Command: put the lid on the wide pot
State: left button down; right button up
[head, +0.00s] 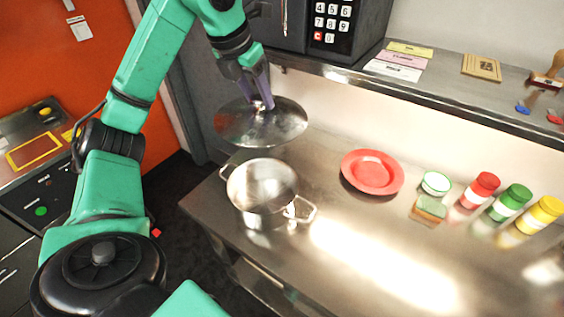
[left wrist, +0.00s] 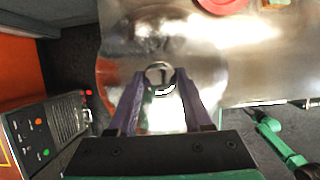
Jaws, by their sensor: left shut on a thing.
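My left gripper (head: 263,103) is shut on the knob of a round metal lid (head: 235,128). The lid hangs roughly level in the air, above and behind the wide pot (head: 262,190) in the head view. The pot is steel with two side handles. It stands open and empty on the steel counter, near its left end. In the left wrist view the gripper's two fingers (left wrist: 160,90) close around the lid's knob, and the shiny lid (left wrist: 205,65) spreads below them. The pot cannot be made out there. My right gripper is not in view.
A red plate (head: 372,172) lies on the counter (head: 330,265) right of the pot. Farther right are a small green-rimmed cup (head: 436,183), a sponge (head: 430,208) and red, green and yellow bottles (head: 510,202). A shelf (head: 440,95) runs above the counter's back.

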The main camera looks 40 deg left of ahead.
aim_at(257, 107)
pick_arm(q)
jog(key=shift+x, duration=0.85)
jog(key=shift+s+f+b, duration=0.25)
jog(key=shift+f+b, duration=0.35)
jog(key=shift+f, duration=0.5)
notch_tip(257, 107, down, 17)
jog(key=s+b, duration=0.1)
jog(key=b, duration=0.5)
jog(key=shift+s+b, duration=0.3)
jog(key=shift+b, duration=0.1)
jog(key=shift+c, duration=1.6)
grip_release()
jog(key=shift+r, duration=0.15)
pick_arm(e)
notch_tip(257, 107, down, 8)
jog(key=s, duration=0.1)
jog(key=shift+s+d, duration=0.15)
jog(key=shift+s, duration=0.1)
